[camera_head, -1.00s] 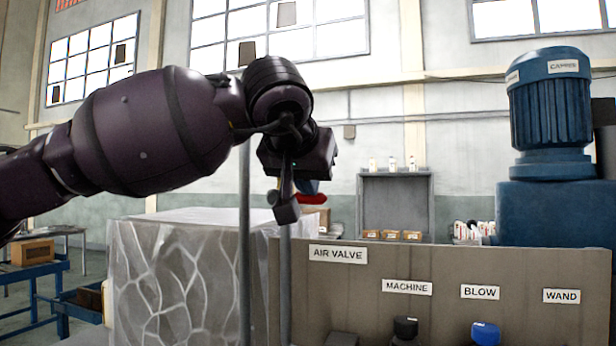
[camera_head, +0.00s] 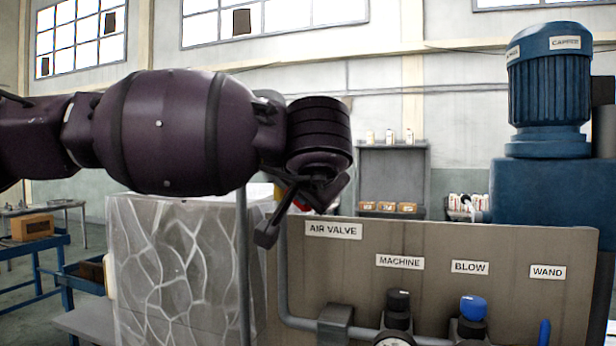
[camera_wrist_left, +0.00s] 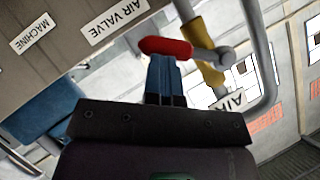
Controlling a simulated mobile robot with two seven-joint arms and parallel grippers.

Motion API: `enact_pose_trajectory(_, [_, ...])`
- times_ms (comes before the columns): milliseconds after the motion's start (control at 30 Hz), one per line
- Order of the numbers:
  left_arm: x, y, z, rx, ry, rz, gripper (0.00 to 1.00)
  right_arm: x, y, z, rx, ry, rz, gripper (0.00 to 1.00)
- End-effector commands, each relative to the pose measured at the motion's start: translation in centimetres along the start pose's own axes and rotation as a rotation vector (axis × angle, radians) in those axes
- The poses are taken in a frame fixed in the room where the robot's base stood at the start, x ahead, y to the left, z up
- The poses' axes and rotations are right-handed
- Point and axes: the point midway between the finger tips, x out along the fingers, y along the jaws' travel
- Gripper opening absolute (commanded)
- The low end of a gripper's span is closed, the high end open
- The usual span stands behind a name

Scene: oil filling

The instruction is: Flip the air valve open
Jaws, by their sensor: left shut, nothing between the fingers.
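The air valve has a red handle (camera_wrist_left: 166,47) and a yellow body (camera_wrist_left: 203,48) on a grey pipe, in the left wrist view beside the AIR VALVE label (camera_wrist_left: 115,20). In the head view only a bit of red shows behind my wrist, above the AIR VALVE label (camera_head: 333,231). My left gripper (camera_wrist_left: 162,62) is shut and empty, its blue fingertips right at the red handle. I cannot tell whether they touch it. My right gripper is in neither view.
The brown panel (camera_head: 450,290) also carries MACHINE, BLOW and WAND labels. Below them are a black-knobbed valve (camera_head: 398,302) and a blue-knobbed valve (camera_head: 472,308) on a pipe. A blue motor (camera_head: 549,90) stands at right. A grey marbled block (camera_head: 170,270) is at left.

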Motion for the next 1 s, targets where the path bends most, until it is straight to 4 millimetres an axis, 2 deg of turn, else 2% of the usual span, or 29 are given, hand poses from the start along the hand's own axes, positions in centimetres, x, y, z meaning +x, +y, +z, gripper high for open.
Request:
enact_pose_trajectory(167, [0.8,0.5,1.2,0.000,-0.003,0.002,0.00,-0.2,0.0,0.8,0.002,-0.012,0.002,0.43])
enact_pose_trajectory(333, [1.4,0.6,2.1,0.119,-0.003,-0.076,0.00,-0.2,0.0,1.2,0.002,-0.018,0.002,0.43])
enact_pose_trajectory(700, [2.7,0.3,4.0,0.111,-0.004,-0.071,0.00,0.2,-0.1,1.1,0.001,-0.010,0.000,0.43])
enact_pose_trajectory(1000, [3.3,-0.1,4.8,0.110,-0.004,-0.070,0.00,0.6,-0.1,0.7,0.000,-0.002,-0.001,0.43])
